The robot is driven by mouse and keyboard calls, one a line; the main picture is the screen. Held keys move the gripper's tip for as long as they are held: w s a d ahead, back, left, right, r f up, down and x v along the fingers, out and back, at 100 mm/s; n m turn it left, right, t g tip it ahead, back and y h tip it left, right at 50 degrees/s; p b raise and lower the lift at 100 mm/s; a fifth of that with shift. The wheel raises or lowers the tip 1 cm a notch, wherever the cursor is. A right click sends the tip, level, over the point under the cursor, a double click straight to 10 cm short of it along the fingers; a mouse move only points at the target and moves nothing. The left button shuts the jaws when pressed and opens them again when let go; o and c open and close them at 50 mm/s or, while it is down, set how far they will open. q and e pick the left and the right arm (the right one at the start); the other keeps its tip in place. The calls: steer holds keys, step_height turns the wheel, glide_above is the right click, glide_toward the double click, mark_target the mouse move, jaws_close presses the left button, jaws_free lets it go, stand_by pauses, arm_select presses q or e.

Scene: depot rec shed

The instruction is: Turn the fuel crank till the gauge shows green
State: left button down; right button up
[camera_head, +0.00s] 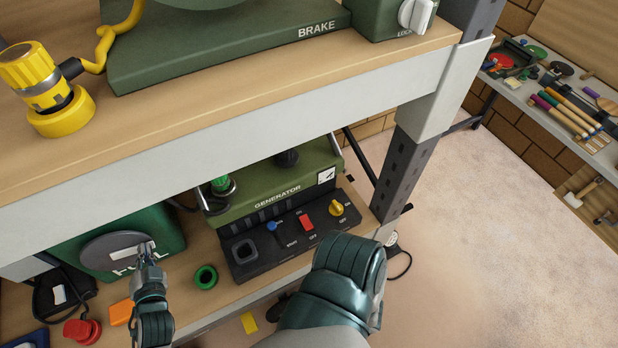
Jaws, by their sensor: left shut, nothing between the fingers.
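A green box (168,228) with a round grey disc (96,253) on its front stands on the lower shelf at the left. I cannot make out a crank handle for certain. My left gripper (146,249) is shut and empty, with its fingertips in front of the disc's right side; I cannot tell whether they touch. A small white square with a dark mark (326,176) sits on the generator; I see no green on it. My right gripper is not in view.
The generator (277,190) with its switch panel (290,243) stands right of the box. A green ring (205,277), a red knob (82,330) and an orange block (121,312) lie near my left gripper. The upper shelf (250,78) overhangs this space.

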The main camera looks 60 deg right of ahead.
arm_select(q)
steer(key=shift+f+b, duration=0.3)
steer(key=shift+f, duration=0.6)
steer(key=shift+d+r, duration=0.1)
steer(key=shift+a+f+b, duration=0.2)
steer(key=shift+f+b, duration=0.25)
steer(key=shift+f, duration=0.6)
steer(key=shift+w, duration=0.1)
steer(key=shift+f, duration=0.1)
